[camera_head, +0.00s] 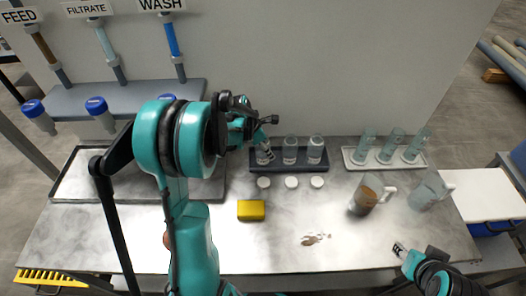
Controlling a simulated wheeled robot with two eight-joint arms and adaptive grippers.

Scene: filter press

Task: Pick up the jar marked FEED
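Three clear jars with small labels stand in a dark rack (336,164) at the back middle; the label print is too small to read, so I cannot tell which is marked FEED. My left gripper (264,133) is at the leftmost jar (264,157), over its upper part and partly hiding it. I cannot tell whether the fingers are closed on it. The middle jar (290,153) and right jar (315,153) stand upright and uncovered. My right gripper (402,250) is low at the front right, away from the jars; its finger opening is unclear.
Three white caps (291,182) lie before the rack. A pale rack (352,163) holds clear cylinders. A FEED sign (19,17) hangs upper left.

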